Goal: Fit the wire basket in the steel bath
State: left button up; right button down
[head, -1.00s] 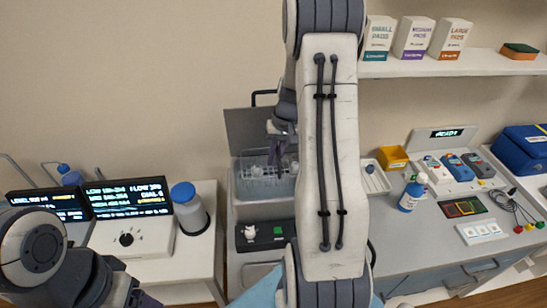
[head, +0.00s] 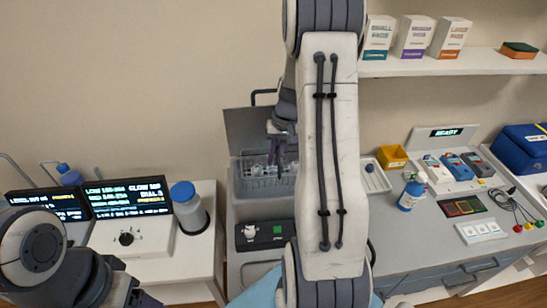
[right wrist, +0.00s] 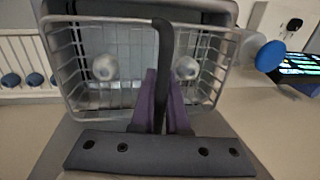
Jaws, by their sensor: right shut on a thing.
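The wire basket (head: 268,182) is at the mouth of the steel bath (head: 262,211), left of my right arm in the head view. My right gripper (head: 277,150) is shut on the basket's dark handle, seen closely in the right wrist view (right wrist: 163,60). The basket (right wrist: 75,112) holds two pale rounded items there. Its wire rim looks tilted in that view, and I cannot tell how deep it sits. My right arm hides the bath's right side. My left gripper (head: 146,299) is at the bottom left edge, mostly cut off.
The bath's raised lid (head: 248,128) stands behind the basket. A control box with screens (head: 128,198) and a blue-capped bottle (head: 189,208) are on the left. A blue-labelled bottle (head: 409,196), a yellow bin (head: 392,157) and a white tray (head: 371,180) are on the right.

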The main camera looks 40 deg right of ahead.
aim_at(275, 172)
jog(key=shift+f+b, duration=2.65)
jog(key=shift+f, duration=0.9)
dwell(4.5)
